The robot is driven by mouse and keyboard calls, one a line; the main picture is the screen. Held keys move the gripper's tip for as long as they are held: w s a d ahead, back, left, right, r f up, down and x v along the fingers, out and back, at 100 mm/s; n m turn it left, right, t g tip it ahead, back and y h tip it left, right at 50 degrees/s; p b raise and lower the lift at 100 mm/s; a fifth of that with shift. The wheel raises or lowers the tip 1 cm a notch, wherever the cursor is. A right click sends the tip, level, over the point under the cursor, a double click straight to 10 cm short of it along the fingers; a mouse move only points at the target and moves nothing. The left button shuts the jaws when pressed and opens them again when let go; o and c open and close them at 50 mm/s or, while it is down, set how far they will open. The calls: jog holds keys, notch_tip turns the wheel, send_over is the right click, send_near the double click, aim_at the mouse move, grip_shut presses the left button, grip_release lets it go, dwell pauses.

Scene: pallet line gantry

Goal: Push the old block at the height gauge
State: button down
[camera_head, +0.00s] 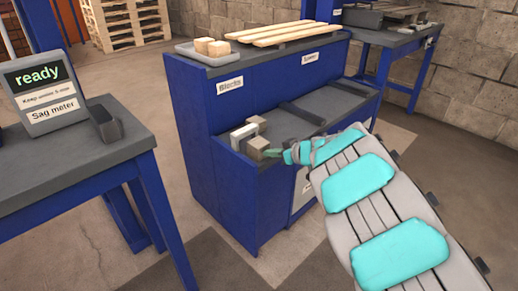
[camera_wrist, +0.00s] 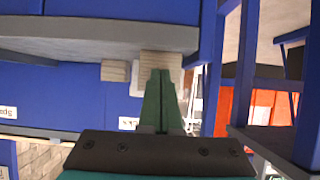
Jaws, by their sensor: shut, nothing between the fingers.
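A white arch-shaped height gauge (camera_head: 243,134) stands on the lower shelf of the blue cabinet. A light wooden block (camera_head: 257,147) sits at its near right side, and another block (camera_head: 258,121) sits behind it. I cannot tell from their looks which one is old. My gripper (camera_head: 274,153) is shut and empty, its green fingertips right beside the near block; contact is not clear. In the wrist view the shut fingers (camera_wrist: 161,76) overlap the near block (camera_wrist: 160,60), and another block (camera_wrist: 115,70) shows to the left.
The blue cabinet (camera_head: 205,140) has a tray (camera_head: 222,58) with blocks and several wooden slats (camera_head: 275,34) on top. Dark bars (camera_head: 303,113) lie on the shelf to the right. A sag meter (camera_head: 45,93) reading "ready" stands on the left table (camera_head: 75,155).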

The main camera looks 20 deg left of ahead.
jog(key=shift+w+a+r+p, duration=0.1)
jog(key=shift+w+a+p, duration=0.15)
jog(key=shift+a+p, duration=0.35)
jog(key=shift+w+a+p, duration=0.25)
jog(key=shift+a+p, duration=0.3)
jog(key=shift+a, duration=0.05)
jog(key=s+d, duration=0.2)
jog(key=d, duration=0.3)
jog(key=shift+s+d+p, duration=0.15)
jog(key=shift+d+p, duration=0.2)
jog(key=shift+p, duration=0.05)
dwell(0.3)
jog(key=s+d+r, duration=0.1)
jog(key=d+r, duration=0.2)
jog(key=r, duration=0.7)
jog(key=shift+s+d, duration=0.3)
dwell(0.5)
